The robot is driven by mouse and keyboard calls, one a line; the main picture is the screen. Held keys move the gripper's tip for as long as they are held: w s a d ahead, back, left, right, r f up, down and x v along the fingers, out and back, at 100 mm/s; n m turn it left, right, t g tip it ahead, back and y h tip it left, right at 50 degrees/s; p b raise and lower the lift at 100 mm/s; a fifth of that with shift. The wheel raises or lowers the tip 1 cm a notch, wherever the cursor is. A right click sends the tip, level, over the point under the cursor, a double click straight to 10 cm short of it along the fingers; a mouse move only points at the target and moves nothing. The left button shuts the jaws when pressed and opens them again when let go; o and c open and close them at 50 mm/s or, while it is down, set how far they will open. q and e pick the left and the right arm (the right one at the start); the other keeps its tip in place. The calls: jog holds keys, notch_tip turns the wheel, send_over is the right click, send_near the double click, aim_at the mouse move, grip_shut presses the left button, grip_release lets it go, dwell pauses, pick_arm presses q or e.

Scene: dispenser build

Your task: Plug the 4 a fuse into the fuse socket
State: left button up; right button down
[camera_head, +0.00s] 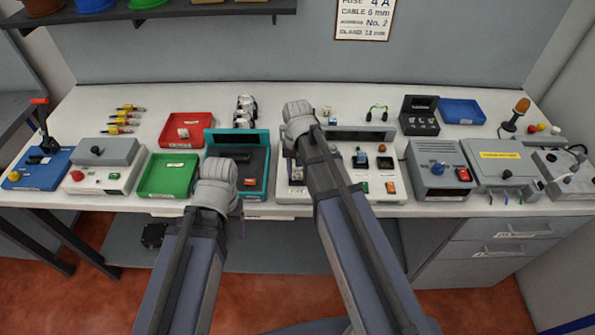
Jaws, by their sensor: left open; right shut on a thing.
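The sign (364,17) on the back wall reads "FUSE 4 A". A pale panel unit (339,190) stands in the middle of the bench, with small dark and coloured fittings on its top. I cannot tell which of them is the fuse socket. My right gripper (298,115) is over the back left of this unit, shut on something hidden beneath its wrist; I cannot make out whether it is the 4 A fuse.
A green tray (152,192), a red tray (172,141) and a teal-framed unit (264,189) stand left of the middle. A grey box (438,180) and a blue tray (479,104) stand right. Small parts (329,114) lie behind the panel unit.

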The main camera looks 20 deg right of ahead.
jog(key=shift+s+a+f+b, duration=0.2)
jog(key=shift+s+f+b, duration=0.15)
jog(key=shift+s+b, duration=0.2)
dwell(0.7)
jog(key=c, duration=0.6)
grip_release()
jog(key=shift+s, duration=0.1)
jog(key=shift+o, duration=0.4)
jog(key=shift+w+d+r+p, duration=0.1)
jog(key=shift+w+r+p, duration=0.4)
jog(key=shift+p, duration=0.3)
notch_tip(320, 180, up, 2)
jog(key=shift+s+r+p, duration=0.1)
jog(key=shift+p, duration=0.8)
jog(key=shift+w+r+p, duration=0.2)
jog(key=shift+r+p, duration=0.15)
jog(key=shift+p, duration=0.15)
jog(key=shift+d+r+p, duration=0.1)
jog(key=shift+r+p, duration=1.45)
jog(key=shift+r, duration=0.05)
